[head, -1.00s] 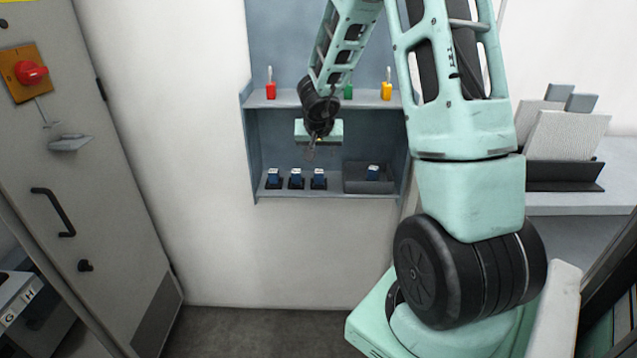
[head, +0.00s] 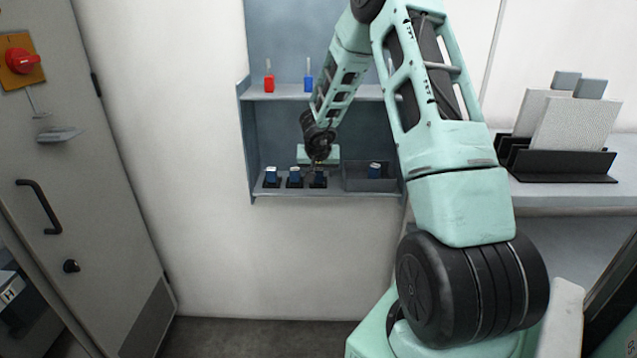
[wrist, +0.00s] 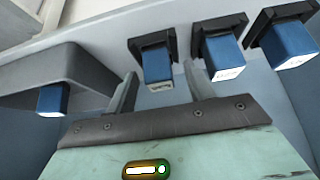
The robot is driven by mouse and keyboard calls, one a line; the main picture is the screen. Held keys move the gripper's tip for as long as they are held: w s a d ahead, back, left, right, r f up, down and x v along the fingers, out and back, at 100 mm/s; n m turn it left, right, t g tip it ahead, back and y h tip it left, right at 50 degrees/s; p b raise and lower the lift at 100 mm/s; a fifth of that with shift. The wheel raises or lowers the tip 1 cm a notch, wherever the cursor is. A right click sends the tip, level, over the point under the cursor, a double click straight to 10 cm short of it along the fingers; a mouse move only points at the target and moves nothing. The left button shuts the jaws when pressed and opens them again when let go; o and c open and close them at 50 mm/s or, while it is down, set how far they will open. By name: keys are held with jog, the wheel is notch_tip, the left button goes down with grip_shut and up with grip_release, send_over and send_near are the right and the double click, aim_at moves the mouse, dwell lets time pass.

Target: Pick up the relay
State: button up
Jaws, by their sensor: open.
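Three blue relays stand in black sockets in a row on the lower shelf: left (head: 271,175), middle (head: 294,175) and right (head: 319,178). Another blue relay (head: 374,170) sits in a dark grey tray (head: 356,184) to their right. My gripper (head: 318,166) is down at the right relay of the row and partly hides it. In the wrist view, my gripper (wrist: 160,72) is open, with one finger on each side of that relay (wrist: 158,66). A gap shows beside it, so the fingers do not look closed on it. The tray relay (wrist: 52,98) is at the left there.
The middle relay (wrist: 224,58) stands close beside one finger. The grey-blue shelf unit (head: 246,140) has side walls and an upper shelf with red (head: 269,84) and blue (head: 308,82) items. A grey cabinet (head: 75,130) stands left and a counter (head: 560,200) right.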

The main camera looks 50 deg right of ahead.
jog(key=shift+w+d+f, duration=0.15)
jog(key=shift+f, duration=0.15)
jog(key=shift+r, duration=0.1)
jog(key=c, duration=1.1)
jog(key=shift+r+p, duration=0.4)
notch_tip(320, 180, up, 3)
jog(key=shift+f+p, duration=0.1)
jog(key=shift+p, duration=1)
jog(key=s+a+b, duration=0.1)
jog(key=s+a, duration=0.3)
jog(key=s+a+b, duration=0.2)
jog(key=s+a, duration=0.2)
jog(key=a, duration=0.1)
jog(key=s+a+b, duration=0.1)
jog(key=s+a, duration=0.2)
jog(key=a, duration=0.1)
jog(key=shift+s+a, duration=0.4)
